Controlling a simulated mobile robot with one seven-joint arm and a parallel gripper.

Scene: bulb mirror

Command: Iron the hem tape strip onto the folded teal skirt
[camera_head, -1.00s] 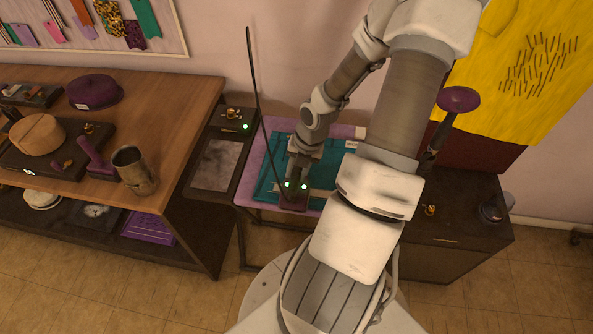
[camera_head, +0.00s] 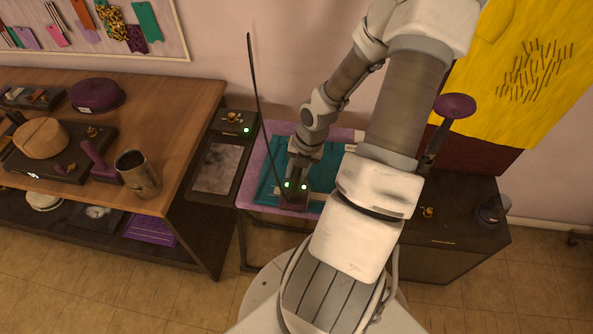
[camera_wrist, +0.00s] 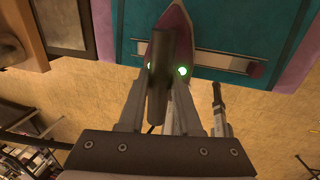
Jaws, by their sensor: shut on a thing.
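The teal skirt (camera_head: 268,178) lies folded on the pinkish-purple board (camera_head: 251,180); it also fills the upper part of the wrist view (camera_wrist: 225,25). The pale hem tape strip (camera_wrist: 215,61) runs across the skirt near its edge, with a dark reddish tab at its right end. My gripper (camera_wrist: 160,72) is shut on the handle of a purple iron (camera_wrist: 177,28), whose tip points up in the wrist view and covers part of the strip. In the head view my gripper (camera_head: 296,186) is over the skirt's front part. Whether the iron touches the cloth cannot be told.
A thin black cord pole (camera_head: 254,90) rises left of the board. A dark side stand (camera_head: 215,165) is at its left, and a wooden worktable (camera_head: 160,100) beyond. A dark cabinet (camera_head: 460,215) stands at right. Tiled floor is open in front.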

